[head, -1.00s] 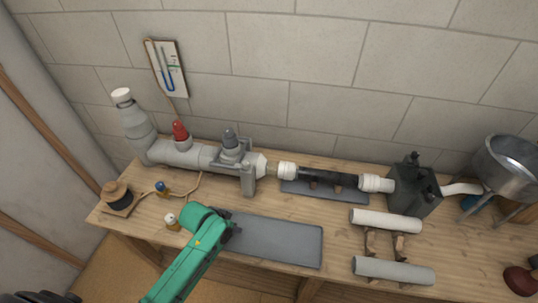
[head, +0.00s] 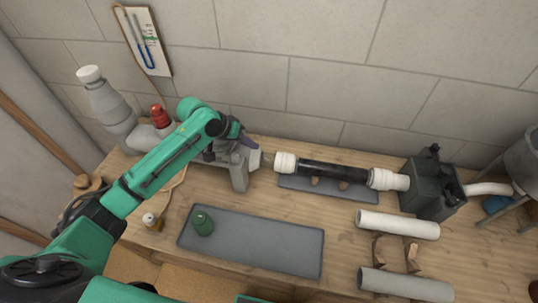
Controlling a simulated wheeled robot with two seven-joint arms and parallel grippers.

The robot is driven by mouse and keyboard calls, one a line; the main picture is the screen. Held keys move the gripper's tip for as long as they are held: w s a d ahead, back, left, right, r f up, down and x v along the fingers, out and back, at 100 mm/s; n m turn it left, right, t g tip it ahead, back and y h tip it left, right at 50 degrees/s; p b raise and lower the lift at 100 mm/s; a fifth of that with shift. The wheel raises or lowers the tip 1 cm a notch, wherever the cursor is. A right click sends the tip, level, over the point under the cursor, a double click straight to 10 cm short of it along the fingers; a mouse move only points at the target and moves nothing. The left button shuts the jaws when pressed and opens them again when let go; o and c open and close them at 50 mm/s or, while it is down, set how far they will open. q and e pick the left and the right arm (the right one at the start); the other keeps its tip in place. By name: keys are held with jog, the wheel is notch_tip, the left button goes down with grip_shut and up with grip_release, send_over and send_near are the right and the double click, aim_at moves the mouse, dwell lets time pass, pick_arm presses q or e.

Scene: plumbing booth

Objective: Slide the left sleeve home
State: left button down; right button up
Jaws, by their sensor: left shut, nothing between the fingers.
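The left sleeve (head: 285,162) is a white collar at the left end of the black pipe (head: 332,171). A short gap with a thin, paler stub lies between it and the pale cone end (head: 255,159) of the grey pipe fitting. The right sleeve (head: 384,179) is a similar white collar at the black pipe's right end, against the dark grey box (head: 433,188). My left gripper (head: 242,144) is shut and empty, over the grey clamp (head: 239,172), left of the left sleeve and apart from it. Its fingertips are partly hidden. My right gripper is out of view.
A grey mat (head: 270,245) with a green cap-like piece (head: 202,222) lies in front. White (head: 398,224) and grey (head: 405,285) tubes rest on wooden holders at right. A red-capped fitting (head: 160,115) stands beside my left arm. A wall card (head: 143,40) hangs behind.

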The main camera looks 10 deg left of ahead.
aim_at(274, 157)
pick_arm(q)
jog(key=p+x, duration=0.1)
jog(key=x, duration=0.8)
jog(key=shift+s+d, duration=0.1)
jog(key=shift+d, duration=0.1)
jog(key=shift+s, duration=0.1)
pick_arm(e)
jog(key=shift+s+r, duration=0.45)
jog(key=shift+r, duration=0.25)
